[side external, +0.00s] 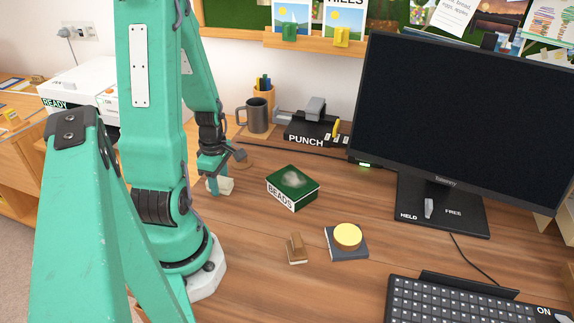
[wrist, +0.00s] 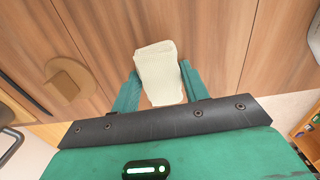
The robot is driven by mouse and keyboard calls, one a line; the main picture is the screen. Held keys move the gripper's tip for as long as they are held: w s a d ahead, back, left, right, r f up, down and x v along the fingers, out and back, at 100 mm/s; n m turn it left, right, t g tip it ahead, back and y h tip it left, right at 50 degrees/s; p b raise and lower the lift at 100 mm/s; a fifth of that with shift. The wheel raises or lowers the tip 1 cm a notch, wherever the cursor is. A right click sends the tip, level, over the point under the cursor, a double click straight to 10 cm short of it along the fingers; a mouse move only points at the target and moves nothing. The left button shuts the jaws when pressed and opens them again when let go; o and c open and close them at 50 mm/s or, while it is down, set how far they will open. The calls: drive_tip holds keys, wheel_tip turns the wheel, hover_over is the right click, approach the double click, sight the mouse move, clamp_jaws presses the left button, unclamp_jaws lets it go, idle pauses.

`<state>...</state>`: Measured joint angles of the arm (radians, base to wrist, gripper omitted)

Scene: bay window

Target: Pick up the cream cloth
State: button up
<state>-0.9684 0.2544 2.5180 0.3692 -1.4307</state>
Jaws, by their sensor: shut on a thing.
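The cream cloth (wrist: 158,72) is a small, light, textured piece between the two teal fingers of my gripper (wrist: 159,88) in the wrist view. My gripper is shut on it. In the side external view the cloth (side external: 226,186) shows as a small pale lump at my gripper (side external: 212,180), low over the wooden desk, left of the green BEADS box. I cannot tell whether the cloth still touches the desk.
A green BEADS box (side external: 292,187) stands to the right. Behind are a grey mug (side external: 253,116) and a black PUNCH box (side external: 310,130). A wooden block (side external: 296,249) and a yellow-topped round item (side external: 347,236) lie nearer the front. A monitor (side external: 462,110) and keyboard (side external: 460,305) fill the right.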

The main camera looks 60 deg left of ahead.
sight(219, 179)
drive_tip(key=shift+r, duration=0.2)
drive_tip(key=shift+r, duration=1.4)
drive_tip(key=w+d+r, duration=0.5)
drive_tip(key=d+r, duration=0.2)
drive_tip(key=d, duration=0.3)
drive_tip(key=shift+d+r, duration=0.3)
drive_tip(key=shift+r, duration=0.1)
drive_tip(key=o, duration=0.4)
drive_tip(key=c, duration=0.3)
drive_tip(key=w+a, duration=0.1)
drive_tip(key=w, duration=0.2)
drive_tip(key=w+a+r, duration=0.1)
drive_tip(key=w, duration=0.3)
drive_tip(key=w+a+r, duration=0.1)
drive_tip(key=w, duration=0.2)
drive_tip(key=shift+w+a, duration=0.15)
drive_tip(key=shift+w, duration=0.25)
